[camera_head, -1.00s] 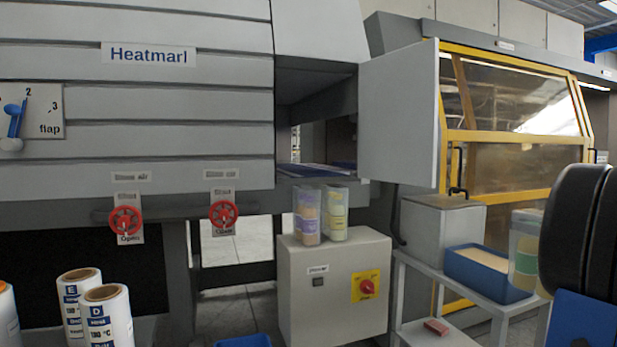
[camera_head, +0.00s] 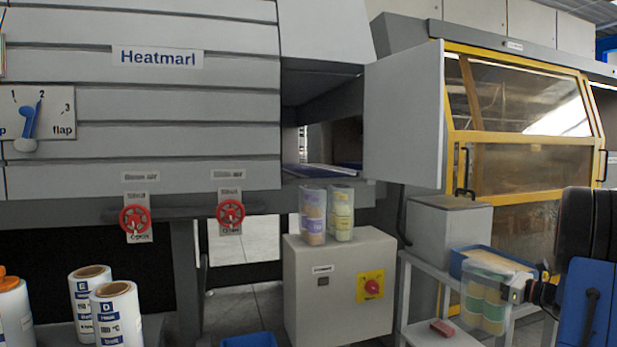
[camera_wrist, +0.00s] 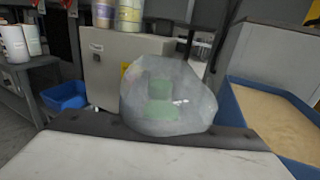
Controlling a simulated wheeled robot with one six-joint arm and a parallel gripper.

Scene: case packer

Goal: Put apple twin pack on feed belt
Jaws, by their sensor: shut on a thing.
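A clear-wrapped twin pack with green labels (camera_head: 485,298), which I take for the apple twin pack, is at the lower right of the head view, in front of the shelf. My gripper (camera_head: 517,291) is shut on it from the right and holds it off any surface. In the wrist view the wrapped pack (camera_wrist: 165,100) fills the middle, its green labels blurred through the film. A blue flat surface (camera_head: 322,171), seemingly the feed belt, shows inside the opening of the grey machine, beside an open door (camera_head: 402,120). Most of that surface is hidden.
A blue tray (camera_wrist: 290,120) of tan material and a grey box (camera_head: 448,225) are on the right shelf. A blue bin (camera_head: 249,340) is on the floor.

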